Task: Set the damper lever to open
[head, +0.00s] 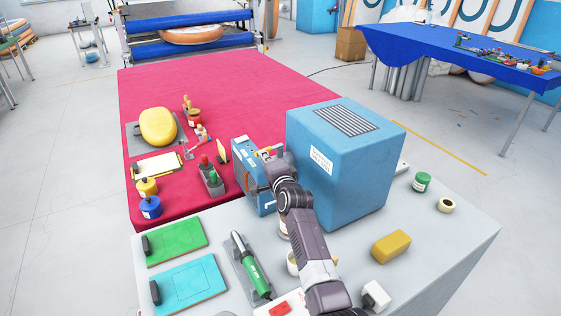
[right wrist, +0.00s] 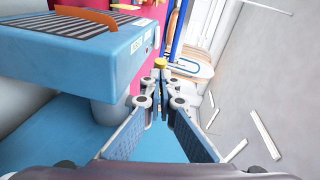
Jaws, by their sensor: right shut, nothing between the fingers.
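A small blue housing (head: 241,166) with a white label stands at the edge of the red table, left of a larger blue box. My right gripper (head: 268,153) is at its top right and covers part of it. The damper lever cannot be made out for certain. In the right wrist view, my right gripper (right wrist: 158,82) is shut and empty, its fingertips together. A blue body (right wrist: 125,55) with a dark grille and an orange curved strip (right wrist: 90,16) is left of the fingers. A small yellow thing (right wrist: 160,63) shows just beyond the tips. My left gripper is not in view.
The large blue box (head: 345,165) with a top grille stands right of my right arm. A yellow block (head: 391,246), a green jar (head: 421,182) and a tape roll (head: 446,205) are on the grey table (head: 450,235). Red and green-capped bottles (head: 210,175) stand left of the housing.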

